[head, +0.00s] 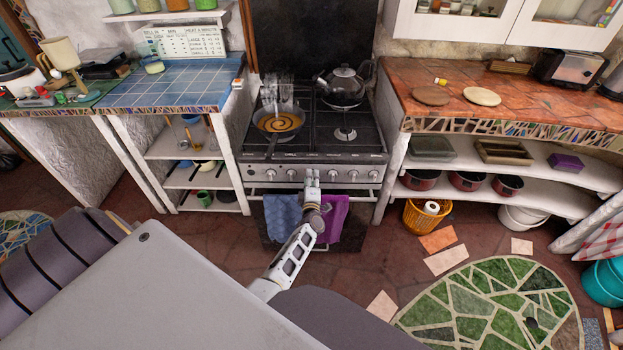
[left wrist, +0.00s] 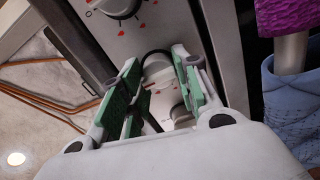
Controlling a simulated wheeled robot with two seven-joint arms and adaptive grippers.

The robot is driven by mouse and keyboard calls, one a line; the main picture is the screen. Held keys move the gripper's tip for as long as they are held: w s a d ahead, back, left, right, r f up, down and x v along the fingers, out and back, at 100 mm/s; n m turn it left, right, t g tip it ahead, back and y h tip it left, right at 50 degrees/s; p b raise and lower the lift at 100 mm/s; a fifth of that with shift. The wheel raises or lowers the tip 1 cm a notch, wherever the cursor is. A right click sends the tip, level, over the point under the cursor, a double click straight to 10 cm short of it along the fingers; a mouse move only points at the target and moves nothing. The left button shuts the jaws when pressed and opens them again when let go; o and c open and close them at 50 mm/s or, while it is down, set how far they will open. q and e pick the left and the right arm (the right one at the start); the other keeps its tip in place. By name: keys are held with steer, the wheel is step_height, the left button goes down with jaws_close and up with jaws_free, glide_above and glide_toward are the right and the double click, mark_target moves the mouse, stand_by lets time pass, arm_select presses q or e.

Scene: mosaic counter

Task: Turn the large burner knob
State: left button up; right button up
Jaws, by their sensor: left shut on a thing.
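The stove's front panel (head: 255,172) carries a row of round pale knobs, one of them at its left end (head: 270,175). My left gripper (head: 312,176) is at the middle of this row and hides the knob there. In the left wrist view, the green-padded fingers of my left gripper (left wrist: 158,68) are on either side of a pale knob (left wrist: 157,70) and shut on it. Another knob (left wrist: 118,6) with red marks shows beyond the fingertips. I cannot read which burner the held knob serves. My right gripper is not in view.
A pan (head: 279,122) with orange food is on the left of the stove, and a dark kettle (head: 343,82) is at the back right. Blue (head: 281,214) and purple (head: 334,212) towels hang below the knobs. Counters flank the stove.

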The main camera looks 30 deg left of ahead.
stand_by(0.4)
arm_select(q)
steer(key=o, duration=1)
steer(key=shift+f+v, duration=0.2)
steer(key=shift+v, duration=4)
steer(key=shift+d, duration=0.3)
steer(key=shift+w+f, duration=0.1)
steer(key=shift+w, duration=0.05)
steer(key=shift+a+r+x, duration=0.1)
steer(key=shift+r+x, duration=0.05)
steer(key=shift+x, duration=1.5)
steer(key=shift+a+r+x, duration=0.15)
steer(key=shift+x, duration=1.5)
